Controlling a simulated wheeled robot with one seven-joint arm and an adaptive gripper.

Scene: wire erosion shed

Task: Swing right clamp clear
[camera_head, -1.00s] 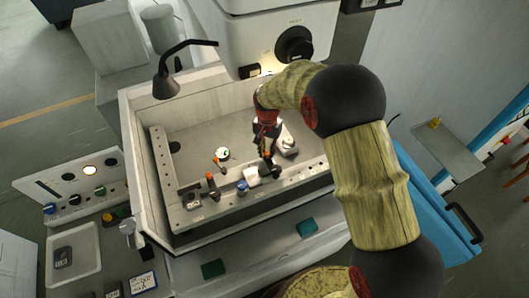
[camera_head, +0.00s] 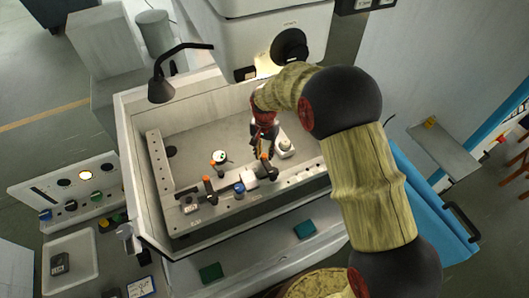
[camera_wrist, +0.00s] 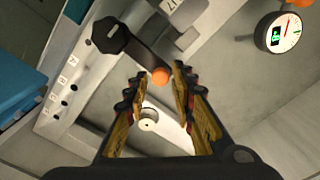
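The right clamp (camera_head: 266,169) stands on the front rail of the machine's tank. In the wrist view it shows as a black lobed knob (camera_wrist: 110,38) with a dark arm ending in an orange tip (camera_wrist: 161,76). My gripper (camera_head: 262,150) is over the tank beside this clamp. In the wrist view my gripper (camera_wrist: 160,86) is open, its two fingers apart, with the orange tip between the fingertips in the picture. Whether the fingers touch it I cannot tell. The left clamp (camera_head: 208,186), also orange-tipped, stands farther left on the rail.
A dial gauge (camera_head: 219,157) stands inside the tank; it also shows in the wrist view (camera_wrist: 280,33). A blue-topped part (camera_head: 239,188) and a white block (camera_head: 250,182) sit between the clamps. A lamp (camera_head: 161,88) overhangs the tank's back left. The machine head (camera_head: 262,30) rises behind.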

